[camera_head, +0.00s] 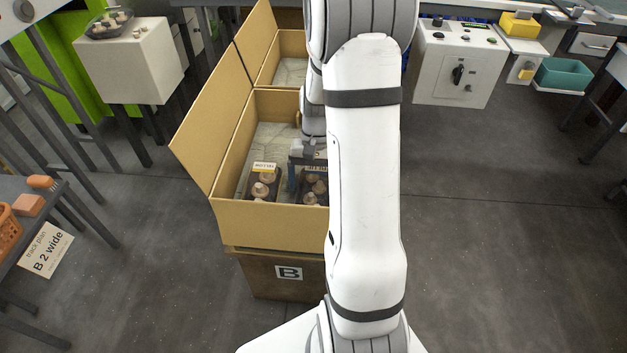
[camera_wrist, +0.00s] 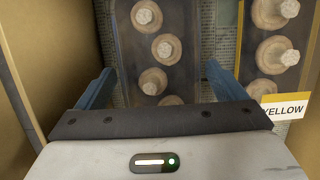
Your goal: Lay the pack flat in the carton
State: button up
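A dark tray pack of pale mushrooms (camera_wrist: 152,50) lies on the carton floor between my gripper's fingers; it also shows in the head view (camera_head: 314,188), partly behind my arm. My gripper (camera_wrist: 160,68) is low inside the carton, its two blue fingers spread on either side of this pack. A narrow gap shows beside the right finger; contact at the left is unclear. In the head view a blue finger of my gripper (camera_head: 292,178) stands between the two packs. The open cardboard carton (camera_head: 270,222) has its left flap folded outward.
A second mushroom pack (camera_head: 262,184) with a yellow-edged label lies flat beside it; its label reads YELLOW in the wrist view (camera_wrist: 283,106). Carton walls stand close around. Another open carton section (camera_head: 288,45) is behind. A pack rests on a white stand (camera_head: 130,60).

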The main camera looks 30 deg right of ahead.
jog(key=shift+o, duration=0.8)
jog(key=p+v, duration=0.5)
jog(key=v, duration=0.6)
jog(key=s+a+r+n+t+h, duration=0.1)
jog(key=s+a+r+n+t, duration=0.2)
jog(key=s+a, duration=1.1)
notch_tip(320, 180, up, 5)
jog(key=n, duration=0.3)
jog(key=shift+s+a+n+t+h, duration=0.25)
jog(key=shift+s+n+t+h, duration=0.05)
jog(key=shift+t+h, duration=0.1)
